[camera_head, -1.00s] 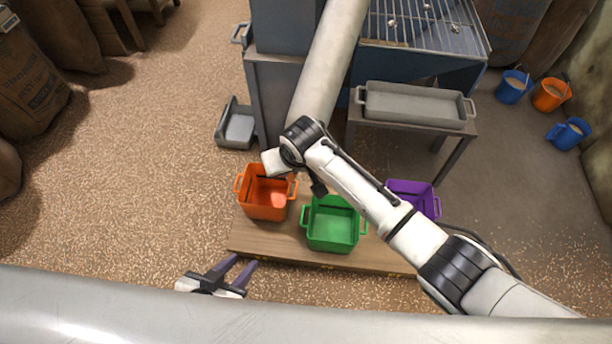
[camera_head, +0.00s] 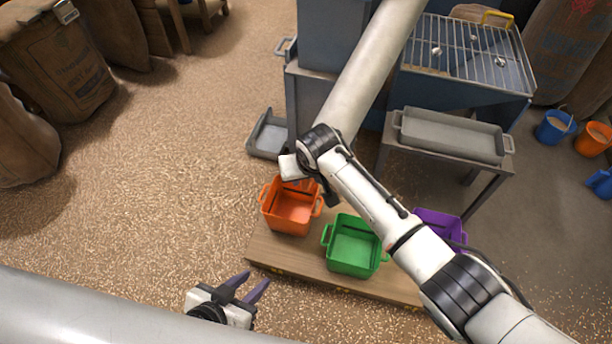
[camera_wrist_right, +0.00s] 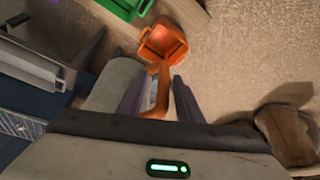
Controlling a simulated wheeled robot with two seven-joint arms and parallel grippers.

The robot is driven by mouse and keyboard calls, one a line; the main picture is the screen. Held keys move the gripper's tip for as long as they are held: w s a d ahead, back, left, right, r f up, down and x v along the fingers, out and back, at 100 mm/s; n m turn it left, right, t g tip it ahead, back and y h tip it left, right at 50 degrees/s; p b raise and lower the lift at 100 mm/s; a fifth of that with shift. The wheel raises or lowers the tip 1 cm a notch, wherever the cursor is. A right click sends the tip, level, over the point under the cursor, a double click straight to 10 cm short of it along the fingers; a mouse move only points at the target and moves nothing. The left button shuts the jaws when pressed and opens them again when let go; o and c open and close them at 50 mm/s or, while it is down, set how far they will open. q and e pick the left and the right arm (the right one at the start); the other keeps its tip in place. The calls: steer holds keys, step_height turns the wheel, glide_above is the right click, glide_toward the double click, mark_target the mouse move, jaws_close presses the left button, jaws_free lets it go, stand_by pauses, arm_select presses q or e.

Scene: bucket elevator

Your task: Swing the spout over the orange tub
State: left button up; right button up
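The orange tub (camera_head: 290,212) stands at the left end of a low wooden board, and its open top also shows in the right wrist view (camera_wrist_right: 163,45). In that view my right gripper (camera_wrist_right: 160,82) has its fingers apart on either side of an orange loop handle (camera_wrist_right: 158,110). A grey part (camera_wrist_right: 108,84), which looks like the spout, lies beside the left finger. My left gripper (camera_head: 255,281) is open and empty over the floor in front of the board.
A green tub (camera_head: 352,258) and a partly hidden purple tub (camera_head: 450,222) stand right of the orange tub. Behind are a blue machine with a grate (camera_head: 470,48) and a grey tray (camera_head: 450,135) on a stand. The floor to the left is clear up to the sacks.

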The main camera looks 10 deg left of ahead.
steer(key=shift+a, duration=0.1)
